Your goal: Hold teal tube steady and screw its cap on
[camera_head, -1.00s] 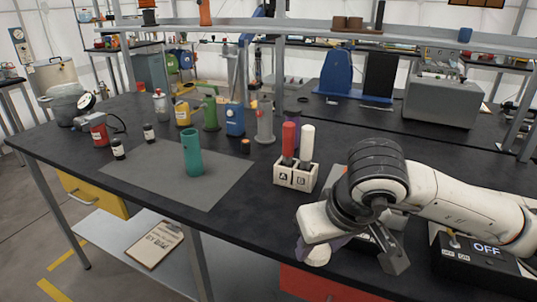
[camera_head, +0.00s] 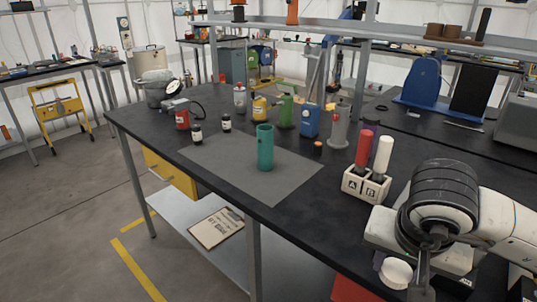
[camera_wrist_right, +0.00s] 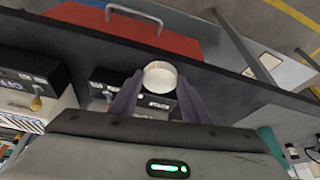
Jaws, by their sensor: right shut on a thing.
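The teal tube (camera_head: 265,147) stands upright on a grey mat (camera_head: 215,155) in the head view, with nothing touching it. Part of a teal thing, likely the same tube, shows at the lower right of the right wrist view (camera_wrist_right: 271,142). My right gripper (camera_wrist_right: 157,88) is shut on a white round cap (camera_wrist_right: 160,76), held between its purple fingers. The cap also shows in the head view (camera_head: 396,272), in front of the table's near edge at the lower right. The fingers are mostly hidden there by my wrist. My left gripper is not in view.
A white block marked A and B (camera_head: 366,186) holds a red and a white tube, between the teal tube and my right arm. Several bottles and canisters stand behind the mat. A small orange-topped thing (camera_head: 318,147) sits right of the tube. The mat's front is clear.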

